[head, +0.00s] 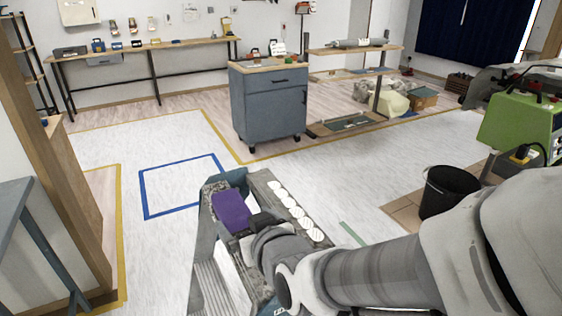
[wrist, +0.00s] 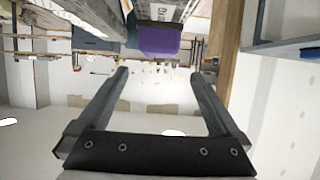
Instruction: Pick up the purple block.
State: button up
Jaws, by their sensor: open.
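The purple block (head: 231,211) sits on the speckled grey top of a narrow bench-like stand (head: 258,182) in front of me. In the wrist view, which looks upside down, the purple block (wrist: 160,41) is at the top middle, beyond my fingertips. My gripper (wrist: 159,75) is open, its two fingers spread wide with nothing between them. In the head view my arm reaches in from the right, and my gripper (head: 262,219) shows only as a dark part close to the right of the block. My wrist hides its fingers there.
Several white round pieces (head: 295,211) line the stand's right side. A black bucket (head: 448,192) and a green machine (head: 520,128) stand at the right. A grey cabinet (head: 268,105) stands behind. A wooden post and shelf unit (head: 60,170) is at the left. Floor around the blue square (head: 183,186) is clear.

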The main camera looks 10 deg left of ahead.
aim_at(230, 201)
jog(key=shift+p+x, duration=1.25)
jog(key=shift+p, duration=0.15)
jog(key=b+x, duration=0.1)
jog(key=x, duration=0.3)
jog(key=shift+f+b, duration=0.15)
jog(key=shift+b, duration=0.2)
jog(key=shift+w+r+b+x, duration=0.15)
jog(key=shift+b+x, duration=0.1)
jog(key=shift+x, duration=0.75)
jog(key=shift+r+b+x, duration=0.1)
jog(key=shift+b+x, duration=0.1)
jog(key=shift+x, duration=0.8)
jog(key=shift+w+r+b+x, duration=0.15)
jog(key=shift+b+x, duration=0.1)
jog(key=shift+x, duration=0.75)
jog(key=shift+s+d, duration=0.1)
jog(key=c, duration=1.3)
